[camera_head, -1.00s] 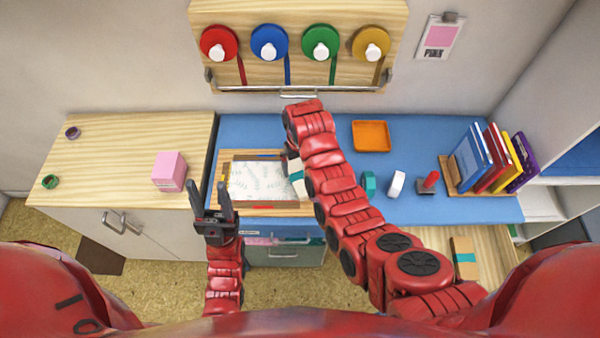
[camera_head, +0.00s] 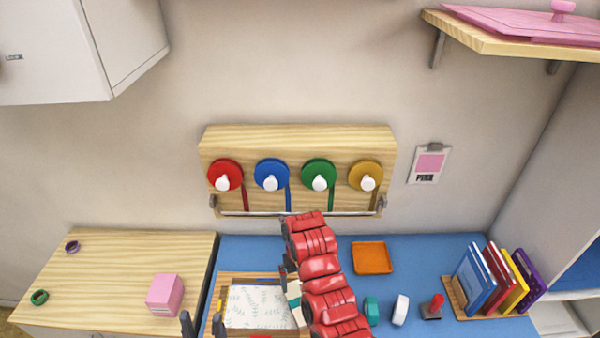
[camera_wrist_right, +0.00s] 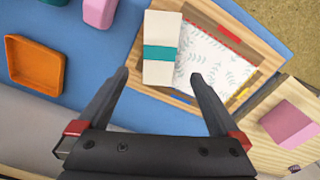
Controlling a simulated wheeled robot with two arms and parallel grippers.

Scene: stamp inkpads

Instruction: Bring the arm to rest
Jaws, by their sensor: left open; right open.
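My left gripper (camera_head: 203,322) shows only its two fingertips at the bottom edge of the head view, apart and empty, right of the pink box. My right arm (camera_head: 320,280) reaches forward over the blue desk. In the right wrist view my right gripper (camera_wrist_right: 160,76) is open, with nothing between its fingers. A white box with a teal band (camera_wrist_right: 158,52) lies on the wooden tray (camera_wrist_right: 243,25), beyond the fingertips. Patterned paper (camera_wrist_right: 213,62) lies in the tray beside it. In the head view the arm partly hides this box and the tray.
An orange tray (camera_head: 373,257), a teal piece (camera_head: 371,310), a white piece (camera_head: 400,309) and a red-handled stamp (camera_head: 433,307) stand right of my arm. Books (camera_head: 495,277) stand further right. A pink box (camera_head: 165,296) is on the left counter. A ribbon rack (camera_head: 297,140) hangs behind.

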